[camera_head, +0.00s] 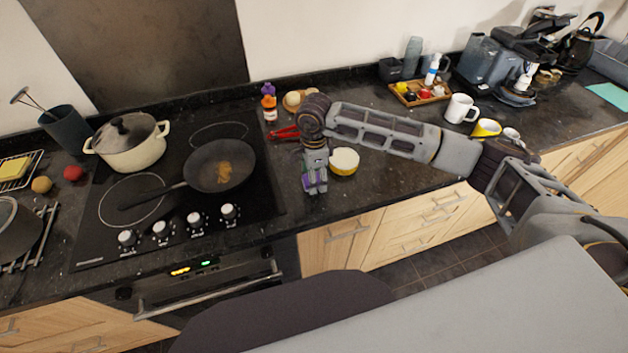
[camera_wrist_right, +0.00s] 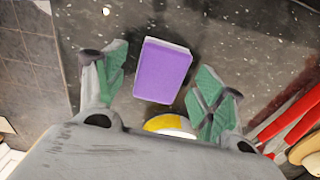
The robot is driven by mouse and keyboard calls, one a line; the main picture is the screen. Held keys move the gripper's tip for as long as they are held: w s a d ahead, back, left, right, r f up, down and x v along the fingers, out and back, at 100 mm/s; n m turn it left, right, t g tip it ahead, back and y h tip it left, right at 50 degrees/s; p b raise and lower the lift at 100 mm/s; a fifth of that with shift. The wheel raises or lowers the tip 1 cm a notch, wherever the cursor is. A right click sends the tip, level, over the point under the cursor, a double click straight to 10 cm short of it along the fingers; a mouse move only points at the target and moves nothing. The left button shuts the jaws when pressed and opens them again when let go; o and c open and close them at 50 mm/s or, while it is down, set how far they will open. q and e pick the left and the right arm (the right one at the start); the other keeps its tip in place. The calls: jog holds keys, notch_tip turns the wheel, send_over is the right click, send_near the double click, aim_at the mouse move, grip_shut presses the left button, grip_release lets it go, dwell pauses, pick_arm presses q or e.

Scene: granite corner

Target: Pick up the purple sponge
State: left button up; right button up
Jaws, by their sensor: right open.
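The purple sponge (camera_wrist_right: 163,72) lies on the dark granite counter, with a pale edge along its top in the right wrist view. In the head view a bit of the sponge (camera_head: 309,184) shows below my right gripper (camera_head: 316,184), which hides the rest. My right gripper (camera_wrist_right: 160,90) is open, with its green-padded fingers on either side of the sponge and a gap on each side. I cannot tell its exact height above the counter. My left gripper is not in view.
A yellow and white bowl (camera_head: 344,161) stands close beside the right gripper. Red-handled tongs (camera_head: 285,133) lie behind it. The stove with a frying pan (camera_head: 220,166) is to the left. The counter's front edge is close.

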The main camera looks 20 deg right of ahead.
jog(key=c, duration=0.8)
jog(key=shift+c, duration=0.3)
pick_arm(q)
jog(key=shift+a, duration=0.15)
pick_arm(e)
jog(key=shift+r, duration=0.1)
notch_tip(320, 180, up, 9)
jog(key=shift+f+b, duration=0.15)
jog(key=shift+b, duration=0.65)
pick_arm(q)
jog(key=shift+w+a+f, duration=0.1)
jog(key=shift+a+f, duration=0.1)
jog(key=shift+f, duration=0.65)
pick_arm(e)
jog(key=shift+r, duration=0.6)
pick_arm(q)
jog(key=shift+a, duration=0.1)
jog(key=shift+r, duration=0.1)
